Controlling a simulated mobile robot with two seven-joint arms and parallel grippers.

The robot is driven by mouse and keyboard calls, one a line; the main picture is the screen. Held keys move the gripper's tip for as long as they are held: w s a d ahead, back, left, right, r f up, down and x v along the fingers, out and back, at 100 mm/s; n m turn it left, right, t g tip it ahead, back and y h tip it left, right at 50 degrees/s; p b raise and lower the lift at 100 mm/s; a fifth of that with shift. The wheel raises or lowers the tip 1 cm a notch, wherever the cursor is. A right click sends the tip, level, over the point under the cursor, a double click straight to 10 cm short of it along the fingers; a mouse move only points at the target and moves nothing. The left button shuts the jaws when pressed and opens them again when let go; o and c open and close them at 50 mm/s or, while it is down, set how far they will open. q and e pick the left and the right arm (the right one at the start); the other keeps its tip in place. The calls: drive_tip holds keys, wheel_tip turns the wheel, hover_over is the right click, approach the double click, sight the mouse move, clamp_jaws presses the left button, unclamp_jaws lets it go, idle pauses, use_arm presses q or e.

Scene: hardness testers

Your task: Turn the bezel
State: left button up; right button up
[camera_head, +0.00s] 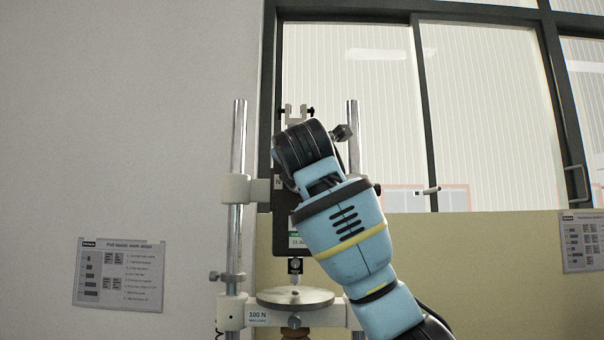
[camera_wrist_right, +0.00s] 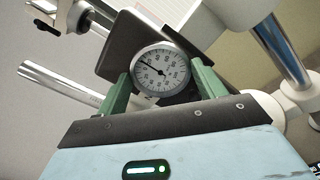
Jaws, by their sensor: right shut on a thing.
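In the right wrist view a round dial gauge (camera_wrist_right: 161,76) has a white face, dark marks and a thin dark needle pointing to its upper left. Its bezel (camera_wrist_right: 153,45) is the thin metal ring around the face. My right gripper (camera_wrist_right: 160,69) has its two green fingers on opposite sides of the dial, shut on the bezel. In the head view my right arm comes from the lower right and hides the dial and the fingers. The dark tester body (camera_head: 284,222) shows beside the arm. My left gripper is in neither view.
The tester stands between two upright metal columns (camera_head: 238,160) joined by white clamps (camera_head: 235,188). A round metal plate (camera_head: 318,298) lies below the tester's tip. A clamp knob (camera_head: 343,132) sticks out near my right wrist. A wall and a window are behind.

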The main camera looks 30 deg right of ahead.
drive_tip(key=m, duration=0.4)
idle(0.3)
drive_tip(key=o, duration=1)
drive_tip(key=v, duration=0.7)
drive_tip(key=shift+s+a, duration=0.15)
drive_tip(key=shift+s, duration=0.25)
drive_tip(key=shift+f, duration=0.1)
